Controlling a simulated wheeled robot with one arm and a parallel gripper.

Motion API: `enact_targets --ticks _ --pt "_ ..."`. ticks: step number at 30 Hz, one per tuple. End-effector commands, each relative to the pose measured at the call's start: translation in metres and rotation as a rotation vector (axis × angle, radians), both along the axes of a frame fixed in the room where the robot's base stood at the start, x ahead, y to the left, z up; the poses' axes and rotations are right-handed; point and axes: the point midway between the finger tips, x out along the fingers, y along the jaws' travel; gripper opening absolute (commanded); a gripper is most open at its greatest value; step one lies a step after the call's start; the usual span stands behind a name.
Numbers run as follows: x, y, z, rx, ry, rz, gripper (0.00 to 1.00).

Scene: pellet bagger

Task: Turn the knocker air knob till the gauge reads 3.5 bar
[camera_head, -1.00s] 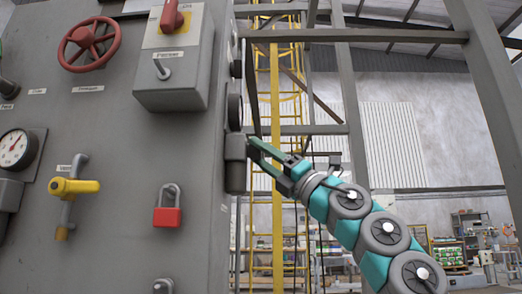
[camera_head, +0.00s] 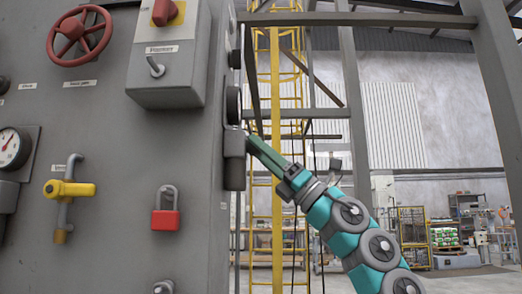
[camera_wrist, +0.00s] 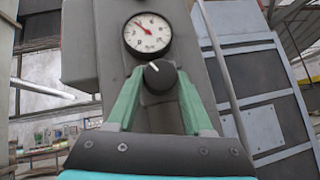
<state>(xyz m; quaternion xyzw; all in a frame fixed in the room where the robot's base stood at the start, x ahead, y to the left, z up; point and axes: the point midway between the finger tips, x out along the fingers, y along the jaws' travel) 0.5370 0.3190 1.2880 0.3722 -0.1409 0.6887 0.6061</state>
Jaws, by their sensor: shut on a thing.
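The gauge (camera_wrist: 147,33) has a white round face and a red needle pointing up and left; its numbers are too small to read surely. Below it is the dark knob (camera_wrist: 160,78) with a white pointer mark tilted up and left. My gripper (camera_wrist: 158,76) has its green fingers on both sides of the knob and is shut on it. In the head view my gripper (camera_head: 250,138) reaches the right side of the grey cabinet. There the gauge (camera_head: 234,104) shows only edge-on, and its face is hidden.
The grey cabinet front (camera_head: 110,130) carries a red handwheel (camera_head: 80,36), a yellow-handled valve (camera_head: 69,189), a red padlock (camera_head: 166,219) and a switch box (camera_head: 167,75). A yellow ladder (camera_head: 276,200) and grey frame posts stand behind my arm.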

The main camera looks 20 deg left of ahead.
Motion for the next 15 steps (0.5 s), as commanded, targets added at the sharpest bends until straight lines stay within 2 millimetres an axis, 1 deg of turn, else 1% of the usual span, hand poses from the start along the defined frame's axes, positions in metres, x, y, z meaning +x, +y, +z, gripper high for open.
enact_targets --ticks 5,6,13,14,15 --pt "0.0004 -0.0006 0.0003 0.002 0.001 -0.001 0.0" --pt "0.0005 -0.0006 0.0004 0.002 0.002 -0.001 0.54" --pt "0.0001 -0.0003 0.0002 0.001 0.002 0.0 0.8" --pt "0.0001 -0.0003 0.0002 0.001 0.002 0.0 0.82" --pt "0.0001 -0.0003 0.0002 0.001 0.002 0.0 0.82"
